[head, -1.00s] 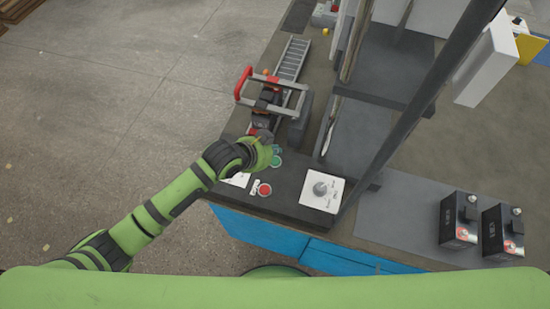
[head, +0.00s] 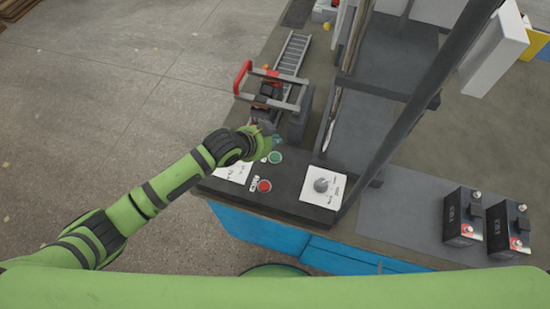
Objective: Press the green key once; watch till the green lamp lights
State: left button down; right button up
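A round green key (head: 275,157) sits on the dark control panel (head: 290,199), above a round red key (head: 264,186). No lit green lamp can be made out. My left gripper (head: 274,142) is over the panel, just above the green key in the picture and apart from it. Its fingers are small and partly hidden by the wrist, so open or shut cannot be told. My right gripper is not in view.
A white plate with a grey knob (head: 321,186) is right of the keys. Behind my gripper stands a red-handled frame (head: 243,76) by a grey roller track (head: 292,56). A dark post (head: 428,92) rises at the right. Two black batteries (head: 463,216) (head: 507,230) stand far right.

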pick_arm(q)
jog(key=b, duration=0.4)
send_over(274, 159)
notch_tip(274, 159, down, 4)
jog(key=shift+f, duration=0.25)
jog(key=shift+f+b, duration=0.4)
jog(key=shift+f, duration=0.55)
jog(key=shift+f, duration=0.15)
jog(key=shift+f, duration=0.3)
jog(key=shift+f+b, duration=0.3)
jog(key=shift+f, duration=0.1)
dwell(0.5)
jog(key=shift+r, duration=0.1)
jog(key=shift+r+p, duration=0.75)
jog(key=shift+p, duration=0.15)
